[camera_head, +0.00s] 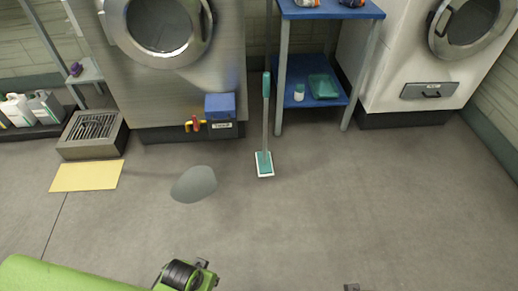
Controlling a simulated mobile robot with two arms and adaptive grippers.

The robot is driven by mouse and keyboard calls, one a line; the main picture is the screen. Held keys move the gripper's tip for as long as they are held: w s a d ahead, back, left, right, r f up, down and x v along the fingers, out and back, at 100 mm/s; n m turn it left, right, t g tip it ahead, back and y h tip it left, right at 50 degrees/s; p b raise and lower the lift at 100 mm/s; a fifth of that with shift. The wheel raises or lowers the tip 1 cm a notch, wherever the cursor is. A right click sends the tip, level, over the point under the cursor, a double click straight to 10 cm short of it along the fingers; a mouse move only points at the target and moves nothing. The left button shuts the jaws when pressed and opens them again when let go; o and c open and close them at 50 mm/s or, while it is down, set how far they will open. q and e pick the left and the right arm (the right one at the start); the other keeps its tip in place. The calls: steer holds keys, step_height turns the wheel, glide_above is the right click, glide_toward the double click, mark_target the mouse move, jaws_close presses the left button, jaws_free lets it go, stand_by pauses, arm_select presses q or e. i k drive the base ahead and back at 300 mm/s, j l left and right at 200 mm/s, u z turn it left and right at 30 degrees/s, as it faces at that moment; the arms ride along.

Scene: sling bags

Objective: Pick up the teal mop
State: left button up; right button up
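The teal mop (266,118) stands upright, leaning by the left side of the blue shelf. Its handle has a teal grip at the top and a grey shaft. Its flat teal and white head (264,164) rests on the floor. My green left arm comes in at the bottom left. Its dark end, at my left gripper (187,275), is well short of the mop and apart from it. The fingers cannot be made out. My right gripper is not clearly seen; a small dark piece at the bottom edge cannot be identified.
A blue shelf (332,12) holding a teal tray (323,87) and a white bottle stands right beside the mop. Large machines (185,90) flank it. A grey puddle-like patch (194,184) and a yellow mat (87,176) lie left. The floor in front is clear.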

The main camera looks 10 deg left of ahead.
mark_target(264, 161)
steer(key=i+l, duration=0.95)
steer(key=i+u, duration=0.05)
